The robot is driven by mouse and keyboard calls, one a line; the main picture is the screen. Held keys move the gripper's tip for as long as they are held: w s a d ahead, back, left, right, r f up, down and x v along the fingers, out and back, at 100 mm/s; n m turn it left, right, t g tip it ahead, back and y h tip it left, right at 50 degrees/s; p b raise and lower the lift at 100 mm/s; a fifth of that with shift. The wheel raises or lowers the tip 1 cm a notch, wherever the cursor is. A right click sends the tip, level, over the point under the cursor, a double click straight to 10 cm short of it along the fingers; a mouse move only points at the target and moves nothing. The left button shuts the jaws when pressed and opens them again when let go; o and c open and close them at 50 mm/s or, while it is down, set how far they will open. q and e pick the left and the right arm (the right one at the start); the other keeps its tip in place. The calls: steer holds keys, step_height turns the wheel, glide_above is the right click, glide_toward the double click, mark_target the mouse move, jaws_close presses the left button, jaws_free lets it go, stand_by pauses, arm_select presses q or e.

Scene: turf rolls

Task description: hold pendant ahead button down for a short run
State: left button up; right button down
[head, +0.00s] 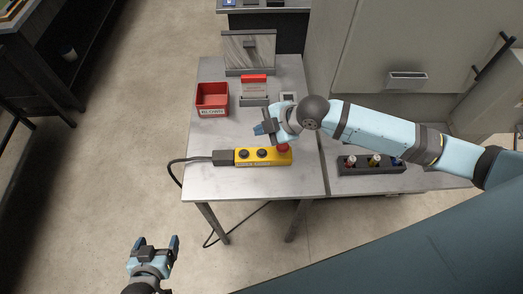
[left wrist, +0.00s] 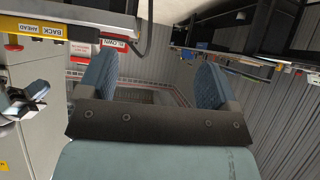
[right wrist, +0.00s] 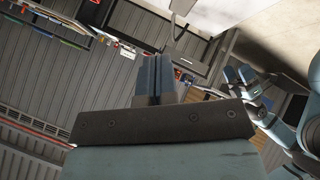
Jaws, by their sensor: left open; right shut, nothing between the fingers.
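The yellow pendant (head: 262,160) lies on the grey table with two dark buttons and a red mushroom button (head: 284,148) at its right end. Its yellow side shows in the left wrist view with labels reading BACK (left wrist: 45,31) and AHEAD (left wrist: 13,29). My right gripper (head: 260,128) is shut and empty, beyond the pendant in the head view and apart from the dark buttons. Its closed fingers also show in the right wrist view (right wrist: 157,78). My left gripper (head: 155,242) is open and empty, low in front of the table and left of it; its spread fingers show in the left wrist view (left wrist: 152,80).
A dark rack (head: 370,168) with several small items sits to the right. A cable (head: 178,165) leaves the pendant's left end. The floor at left is clear.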

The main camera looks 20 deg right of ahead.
steer(key=b, duration=0.6)
glide_above(262, 153)
step_height(262, 153, down, 7)
steer(key=shift+r, duration=0.1)
steer(key=shift+f, duration=0.65)
arm_select(q)
steer(key=shift+m+h, duration=0.3)
steer(key=shift+m, duration=0.1)
steer(key=f, duration=0.3)
steer(key=d+f, duration=0.1)
steer(key=f, duration=0.1)
steer(key=shift+w+f, duration=0.15)
steer(key=shift+w, duration=0.1)
arm_select(e)
steer(key=shift+f, duration=0.1)
arm_select(q)
steer(key=shift+a, duration=0.15)
steer(key=shift+f, duration=0.1)
arm_select(e)
steer(key=shift+f, duration=0.4)
